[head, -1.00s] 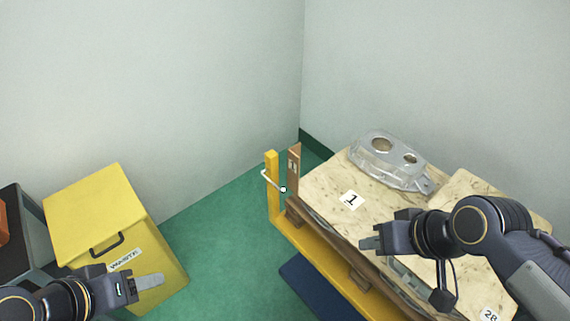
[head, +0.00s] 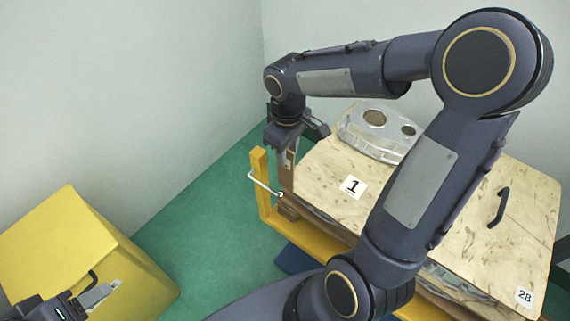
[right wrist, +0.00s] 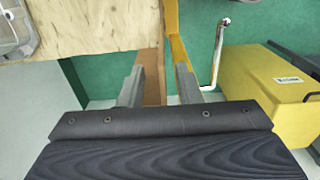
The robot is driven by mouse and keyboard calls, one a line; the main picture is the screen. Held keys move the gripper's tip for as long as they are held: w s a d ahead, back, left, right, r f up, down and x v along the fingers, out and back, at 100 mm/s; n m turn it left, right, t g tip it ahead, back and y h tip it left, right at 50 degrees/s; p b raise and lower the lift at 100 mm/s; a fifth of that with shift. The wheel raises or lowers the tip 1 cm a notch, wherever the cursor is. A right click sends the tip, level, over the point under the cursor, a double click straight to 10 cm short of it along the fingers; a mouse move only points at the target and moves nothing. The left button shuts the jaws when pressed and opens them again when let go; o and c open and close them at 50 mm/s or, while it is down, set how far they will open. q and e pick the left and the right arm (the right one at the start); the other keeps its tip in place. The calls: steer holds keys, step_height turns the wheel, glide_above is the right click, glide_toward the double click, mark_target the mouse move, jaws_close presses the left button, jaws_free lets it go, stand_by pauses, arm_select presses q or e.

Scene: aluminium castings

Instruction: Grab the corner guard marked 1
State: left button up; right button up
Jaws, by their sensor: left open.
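The corner guard (head: 287,172) is a brown upright strip at the crate's near left corner, close to the label 1 (head: 353,187) on the pale board. My right gripper (head: 281,148) points down at the guard's top, which it partly hides in the head view. In the right wrist view, the gripper's two fingers (right wrist: 158,88) are apart, with the brown guard (right wrist: 151,72) showing between them. Contact cannot be told. My left gripper (head: 101,296) is open and empty at the lower left, in front of the yellow box.
A yellow post (head: 260,178) with a white hooked rod (head: 263,184) stands just left of the guard. A metal casting (head: 368,134) lies on the board behind. A yellow box (head: 75,245) stands at left, with green floor between. My right arm covers part of the board.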

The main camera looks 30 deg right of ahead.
mark_target(286, 173)
steer(key=f, duration=0.3)
steer(key=shift+w+a+f, duration=0.1)
steer(key=shift+a+f, duration=0.05)
steer(key=shift+a, duration=0.05)
jaws_close()
steer(key=shift+r, duration=0.2)
